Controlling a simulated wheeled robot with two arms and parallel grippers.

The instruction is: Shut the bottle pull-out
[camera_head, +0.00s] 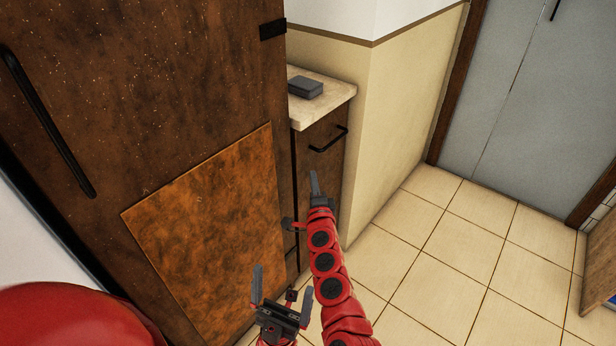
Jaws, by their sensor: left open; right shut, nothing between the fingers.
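The bottle pull-out appears to be the narrow brown front (328,165) under the short counter, with a black bar handle (328,139) near its top. It looks about level with the counter's front edge; any small gap is hard to tell. My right gripper (314,176) is shut and empty, its fingers pointing up in front of the narrow front, below the handle. Whether it touches the front I cannot tell. My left gripper (281,284) is open and empty, lower down, in front of the cabinetry. My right arm hides the lower part of the narrow front.
A tall dark brown door (150,90) with a long black handle (48,125) stands at the left, with a lighter rust-brown panel (210,235) before its lower part. A dark grey box (305,87) lies on the counter (330,95).

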